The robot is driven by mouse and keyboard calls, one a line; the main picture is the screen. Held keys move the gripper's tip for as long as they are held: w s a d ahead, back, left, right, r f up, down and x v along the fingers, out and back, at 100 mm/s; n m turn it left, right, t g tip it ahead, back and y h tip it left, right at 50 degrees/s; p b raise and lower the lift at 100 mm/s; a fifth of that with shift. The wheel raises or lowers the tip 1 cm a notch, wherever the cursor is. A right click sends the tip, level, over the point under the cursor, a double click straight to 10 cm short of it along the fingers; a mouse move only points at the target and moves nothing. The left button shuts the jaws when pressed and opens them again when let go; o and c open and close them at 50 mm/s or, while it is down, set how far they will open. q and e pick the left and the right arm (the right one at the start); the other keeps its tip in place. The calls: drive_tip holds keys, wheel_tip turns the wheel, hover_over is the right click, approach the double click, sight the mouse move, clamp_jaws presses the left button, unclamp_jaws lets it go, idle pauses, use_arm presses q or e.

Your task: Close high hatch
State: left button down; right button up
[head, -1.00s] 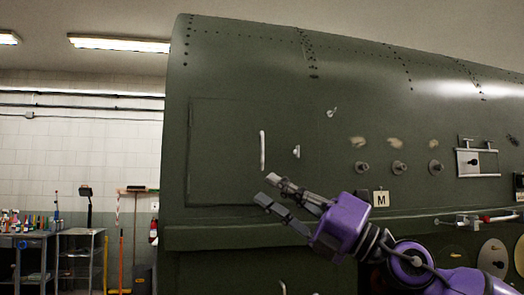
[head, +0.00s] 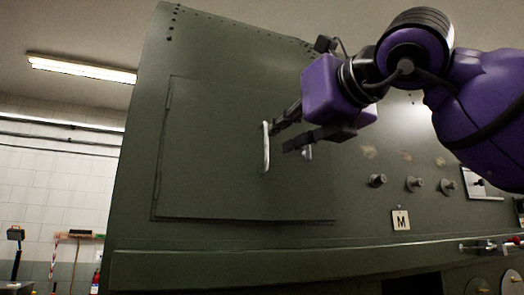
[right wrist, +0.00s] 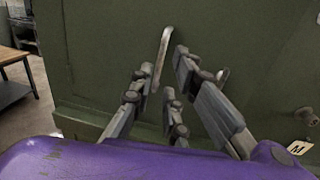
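The high hatch (head: 215,165) is a large rectangular green panel in the fuselage side. It looks flush or nearly flush; a small gap cannot be ruled out. A pale vertical bar handle (head: 266,160) is on it, with a small latch knob (head: 307,153) to its right. My right gripper (head: 281,138) is at the handle, fingers spread and nothing clearly gripped. In the right wrist view, the handle (right wrist: 166,36) runs between the spread fingertips (right wrist: 161,62); contact cannot be told. The latch knob (right wrist: 222,75) is partly behind a finger. My left gripper is not in view.
Several round knobs (head: 414,184) and a plate marked M (head: 401,220) are on the fuselage right of the hatch. A ledge (head: 230,262) runs below. A table (right wrist: 15,60) stands at the left in the right wrist view.

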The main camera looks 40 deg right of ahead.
sight(267, 142)
drive_tip(key=w, duration=0.4)
drive_tip(key=w+p, duration=0.1)
drive_tip(key=w, duration=0.1)
drive_tip(key=shift+w+d+f, duration=0.15)
drive_tip(key=shift+w+d, duration=0.25)
drive_tip(key=shift+w, duration=0.1)
drive_tip(key=shift+w+f, duration=0.1)
drive_tip(key=shift+w, duration=0.05)
drive_tip(key=c, duration=0.4)
clamp_jaws()
